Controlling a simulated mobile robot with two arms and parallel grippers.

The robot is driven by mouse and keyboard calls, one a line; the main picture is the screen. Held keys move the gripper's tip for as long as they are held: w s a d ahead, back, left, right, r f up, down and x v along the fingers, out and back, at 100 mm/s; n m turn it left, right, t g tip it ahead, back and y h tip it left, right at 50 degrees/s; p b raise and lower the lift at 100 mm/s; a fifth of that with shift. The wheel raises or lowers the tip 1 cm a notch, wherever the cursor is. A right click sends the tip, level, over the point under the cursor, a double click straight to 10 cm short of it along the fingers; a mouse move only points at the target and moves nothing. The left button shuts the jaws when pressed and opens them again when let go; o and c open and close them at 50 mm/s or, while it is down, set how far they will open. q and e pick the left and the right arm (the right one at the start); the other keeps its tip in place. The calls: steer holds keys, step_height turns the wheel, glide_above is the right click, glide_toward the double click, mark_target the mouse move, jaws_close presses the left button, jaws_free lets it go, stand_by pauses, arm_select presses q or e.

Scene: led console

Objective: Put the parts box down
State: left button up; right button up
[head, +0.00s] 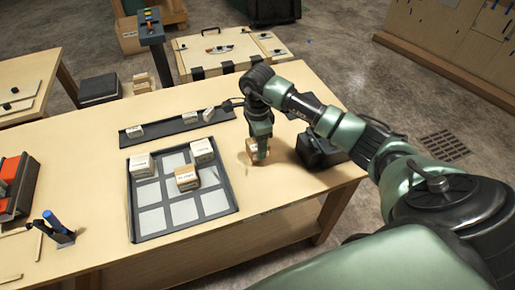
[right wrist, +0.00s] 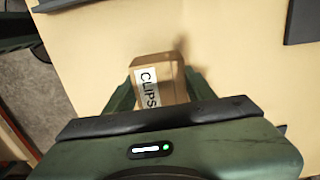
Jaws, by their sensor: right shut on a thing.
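The parts box (head: 256,151) is a small cardboard-brown box at the right part of the wooden table. My right gripper (head: 258,142) comes down on it from above and is shut on it. In the right wrist view the box (right wrist: 160,83) sits between the two fingers and bears a white label reading "CLIPS". Whether its underside touches the table cannot be told. The grid tray (head: 137,222) lies to its left, with boxes in some cells and several cells empty. My left gripper is not in view.
A narrow dark rail (head: 165,128) with small labelled boxes lies behind the grid tray. A dark bin-like object (head: 318,150) stands right of the held box. A tool holder (head: 60,236) and a red-filled bin (head: 14,185) are at the left. Bare table (head: 285,205) lies in front.

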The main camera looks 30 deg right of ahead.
steer(key=shift+f, duration=1.6)
steer(key=o, duration=1.4)
steer(key=shift+o, duration=0.2)
